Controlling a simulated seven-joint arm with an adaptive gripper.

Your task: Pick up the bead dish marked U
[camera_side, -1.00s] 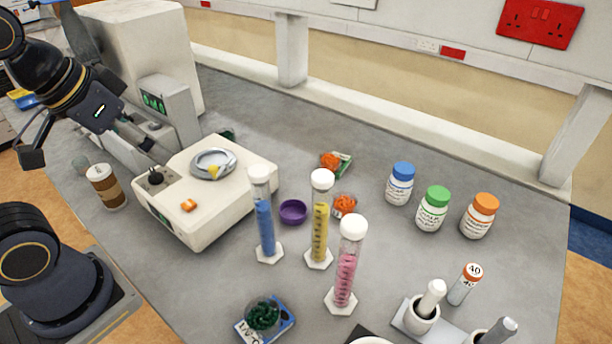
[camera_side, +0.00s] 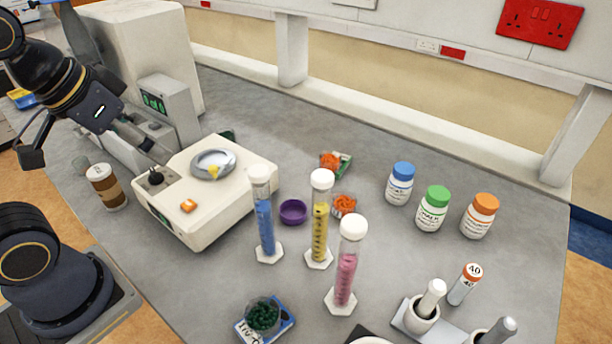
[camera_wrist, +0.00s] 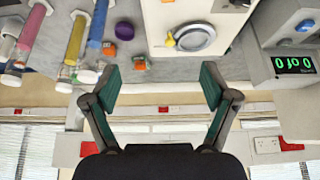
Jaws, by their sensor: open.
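My gripper (camera_side: 92,164) is open and empty at the left of the side view, near the white machine. Its spread fingers also show in the wrist view (camera_wrist: 161,82). Small dishes of beads stand on the bench: one with green beads (camera_side: 263,315) at the front on a blue card, one with orange beads (camera_side: 343,205) behind the yellow tube, and one with orange beads (camera_side: 331,161) farther back by a green card. A purple dish (camera_side: 292,212) stands beside the blue tube. I cannot read a U on any of them. My gripper touches none of them.
Blue (camera_side: 265,225), yellow (camera_side: 319,230) and pink (camera_side: 347,270) tubes stand upright amid the dishes. The white machine (camera_side: 205,215) and a brown cup (camera_side: 106,187) are at the left. The back middle bench is clear.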

